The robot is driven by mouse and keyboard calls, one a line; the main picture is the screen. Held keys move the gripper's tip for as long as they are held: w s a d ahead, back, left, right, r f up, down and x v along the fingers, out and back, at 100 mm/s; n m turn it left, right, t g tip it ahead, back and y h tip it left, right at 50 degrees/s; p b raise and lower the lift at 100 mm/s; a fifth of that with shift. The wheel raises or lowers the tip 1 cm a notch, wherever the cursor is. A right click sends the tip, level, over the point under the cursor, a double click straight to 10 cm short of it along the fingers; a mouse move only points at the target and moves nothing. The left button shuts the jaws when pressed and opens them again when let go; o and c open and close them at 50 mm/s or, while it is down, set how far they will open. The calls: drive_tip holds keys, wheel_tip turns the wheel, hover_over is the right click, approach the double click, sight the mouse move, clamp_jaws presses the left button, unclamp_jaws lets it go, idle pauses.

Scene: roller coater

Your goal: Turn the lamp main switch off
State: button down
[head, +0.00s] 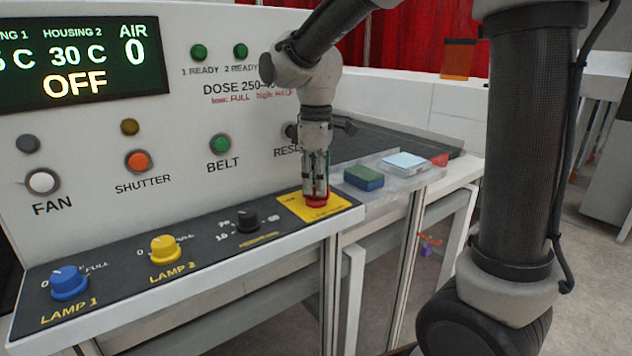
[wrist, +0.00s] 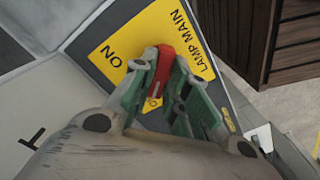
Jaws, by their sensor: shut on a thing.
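The lamp main switch has a red handle (head: 317,202) on a yellow plate (head: 298,204) at the right end of the sloped dark panel. In the wrist view the red handle (wrist: 161,72) sits on the yellow plate (wrist: 143,36) marked "LAMP MAIN", with "ON" on the left of the plate. Another label below the handle is mostly hidden. My gripper (head: 316,190) points down from above and is shut on the red handle. In the wrist view my gripper (wrist: 158,62) has a green-padded finger on each side of it.
Left along the panel are a black knob (head: 246,221), the yellow Lamp 2 knob (head: 165,249) and the blue Lamp 1 knob (head: 69,282). A green-and-blue block (head: 363,178) lies right of the switch. A display (head: 80,62) reads "OFF". The upright panel stands close behind.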

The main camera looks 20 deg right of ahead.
drive_tip(key=shift+n, duration=0.6)
drive_tip(key=c, duration=1.4)
unclamp_jaws()
wheel_tip(320, 180, up, 12)
drive_tip(key=shift+r, duration=0.1)
